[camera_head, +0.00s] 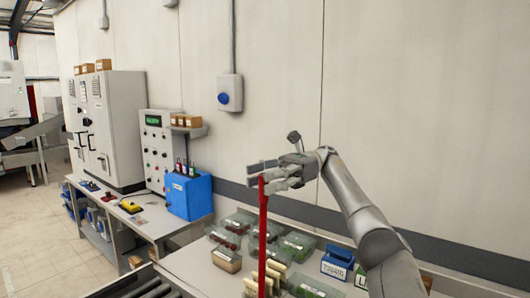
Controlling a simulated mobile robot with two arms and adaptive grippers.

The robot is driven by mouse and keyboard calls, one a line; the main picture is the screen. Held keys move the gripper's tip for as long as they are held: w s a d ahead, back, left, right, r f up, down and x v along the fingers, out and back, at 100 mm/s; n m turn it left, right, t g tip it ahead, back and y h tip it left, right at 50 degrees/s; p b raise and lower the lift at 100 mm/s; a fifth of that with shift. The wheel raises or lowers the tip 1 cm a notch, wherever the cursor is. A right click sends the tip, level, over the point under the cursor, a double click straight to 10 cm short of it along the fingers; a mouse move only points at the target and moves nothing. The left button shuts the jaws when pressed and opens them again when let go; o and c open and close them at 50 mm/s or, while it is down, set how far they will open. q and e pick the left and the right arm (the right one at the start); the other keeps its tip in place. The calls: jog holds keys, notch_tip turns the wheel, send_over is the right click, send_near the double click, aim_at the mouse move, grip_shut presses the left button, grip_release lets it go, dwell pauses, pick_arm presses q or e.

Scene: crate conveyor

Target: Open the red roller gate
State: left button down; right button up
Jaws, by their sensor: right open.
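The red gate (262,235) shows as a narrow upright red bar in the lower middle of the head view. It rises from the bottom of the picture, and its lower end is partly hidden. My right gripper (262,175) is open at the top of the red bar, its fingers pointing left. The fingers overlap the bar's top in the picture; I cannot tell whether they touch it. My left gripper is not in view.
Conveyor rollers (155,290) show at the bottom left. Behind the bar, a bench (190,265) carries several bins, including a blue one (337,262). A blue box (189,193) and a control panel (158,140) stand left. The wall behind my right arm is bare.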

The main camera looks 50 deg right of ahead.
jog(key=shift+r, duration=3.3)
jog(key=shift+r, duration=0.1)
